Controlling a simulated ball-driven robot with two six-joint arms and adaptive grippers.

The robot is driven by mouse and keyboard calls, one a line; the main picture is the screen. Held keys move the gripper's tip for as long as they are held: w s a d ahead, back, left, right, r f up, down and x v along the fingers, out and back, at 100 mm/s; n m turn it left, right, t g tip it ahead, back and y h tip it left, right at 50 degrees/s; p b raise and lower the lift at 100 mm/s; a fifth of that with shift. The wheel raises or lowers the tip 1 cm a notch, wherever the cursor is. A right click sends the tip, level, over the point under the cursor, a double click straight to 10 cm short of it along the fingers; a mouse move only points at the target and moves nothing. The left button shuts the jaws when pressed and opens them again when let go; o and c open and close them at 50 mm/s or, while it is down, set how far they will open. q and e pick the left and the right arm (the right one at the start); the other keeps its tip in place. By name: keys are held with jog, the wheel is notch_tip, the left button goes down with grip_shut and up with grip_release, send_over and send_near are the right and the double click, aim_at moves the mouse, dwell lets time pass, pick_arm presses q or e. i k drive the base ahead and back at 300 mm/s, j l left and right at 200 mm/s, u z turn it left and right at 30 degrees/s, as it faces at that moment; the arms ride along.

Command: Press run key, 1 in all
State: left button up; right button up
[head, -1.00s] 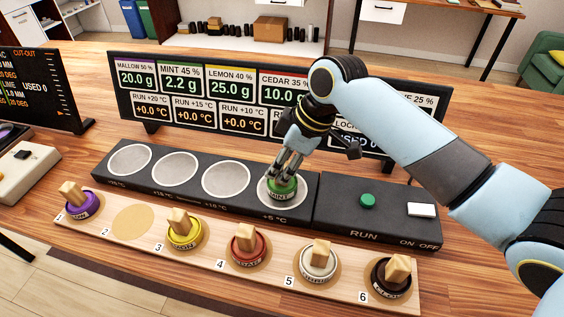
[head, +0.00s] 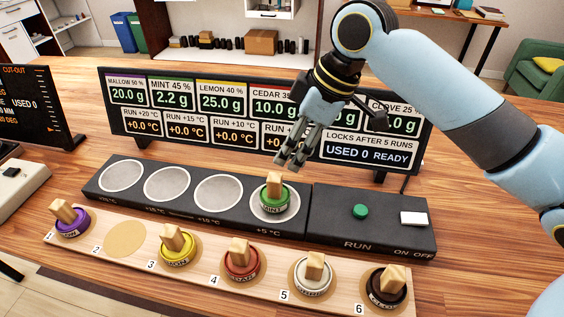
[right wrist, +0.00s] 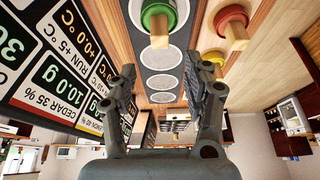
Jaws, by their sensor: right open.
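The green RUN key (head: 360,211) is a small round button on the black box (head: 330,228) at the right, above the word RUN. The green mint dropper (head: 273,203) with a wooden handle stands upright on the fourth pad, marked +5 °C. It also shows at the top of the right wrist view (right wrist: 158,16). My right gripper (head: 290,158) is open and empty, above and behind the mint dropper and apart from it. Its two fingers (right wrist: 165,90) stand wide apart in the right wrist view. My left gripper is not in view.
The wooden rack (head: 205,272) in front holds purple, yellow, red, white and dark droppers; place 2 is empty. Three round pads (head: 167,184) are bare. The display (head: 150,125) behind reads USED 0 READY. A white ON OFF switch (head: 413,218) sits right of the key.

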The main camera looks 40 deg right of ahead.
aim_at(361, 210)
jog(key=k+j, duration=0.8)
jog(key=j, duration=0.1)
